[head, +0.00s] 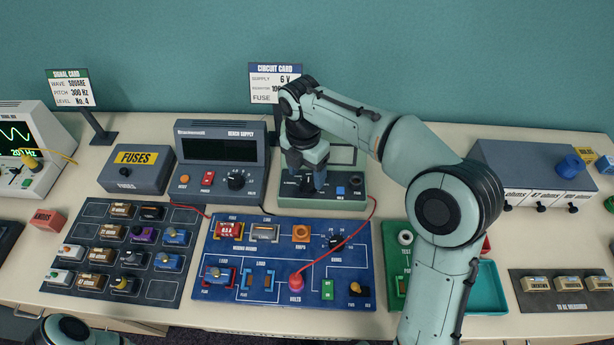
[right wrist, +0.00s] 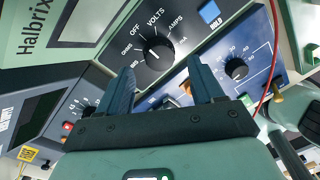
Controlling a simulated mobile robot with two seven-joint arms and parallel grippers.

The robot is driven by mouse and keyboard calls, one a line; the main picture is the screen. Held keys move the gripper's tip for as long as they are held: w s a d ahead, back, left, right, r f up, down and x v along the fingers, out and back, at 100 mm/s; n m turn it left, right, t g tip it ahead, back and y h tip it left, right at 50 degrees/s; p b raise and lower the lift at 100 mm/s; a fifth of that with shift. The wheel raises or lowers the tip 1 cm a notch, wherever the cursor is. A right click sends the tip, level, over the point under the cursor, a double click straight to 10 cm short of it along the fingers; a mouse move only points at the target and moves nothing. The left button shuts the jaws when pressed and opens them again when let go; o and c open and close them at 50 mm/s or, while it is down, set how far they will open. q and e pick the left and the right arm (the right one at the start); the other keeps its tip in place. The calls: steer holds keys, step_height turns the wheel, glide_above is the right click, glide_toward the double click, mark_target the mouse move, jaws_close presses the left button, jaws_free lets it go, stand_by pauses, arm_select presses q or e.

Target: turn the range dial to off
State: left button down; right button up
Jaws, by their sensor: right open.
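The range dial (right wrist: 158,56) is a round black knob with a white mark, on a dark panel of the green meter (right wrist: 32,47). Labels OHMS, OFF, VOLTS and AMPS surround it in the right wrist view. I cannot tell for sure which label its mark points to. My right gripper (right wrist: 162,66) is open, its two dark fingers apart, with the dial showing between and beyond the tips. I see no clear contact. In the head view my right gripper (head: 306,184) is over the left part of the meter (head: 325,206) and hides the dial. My left gripper is out of view.
A blue HOLD button (head: 340,190) is right of the dial. A red lead (head: 352,238) runs from the meter to the blue circuit board (head: 225,285) in front. The bench supply (head: 218,185) stands close on the left. My right arm covers the area to the right.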

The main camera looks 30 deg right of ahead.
mark_target(304, 182)
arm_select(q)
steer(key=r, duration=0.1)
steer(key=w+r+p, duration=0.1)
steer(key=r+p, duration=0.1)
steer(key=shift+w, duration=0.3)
arm_select(e)
step_height(304, 182, up, 10)
steer(key=shift+w+a, duration=0.15)
steer(key=shift+w, duration=0.1)
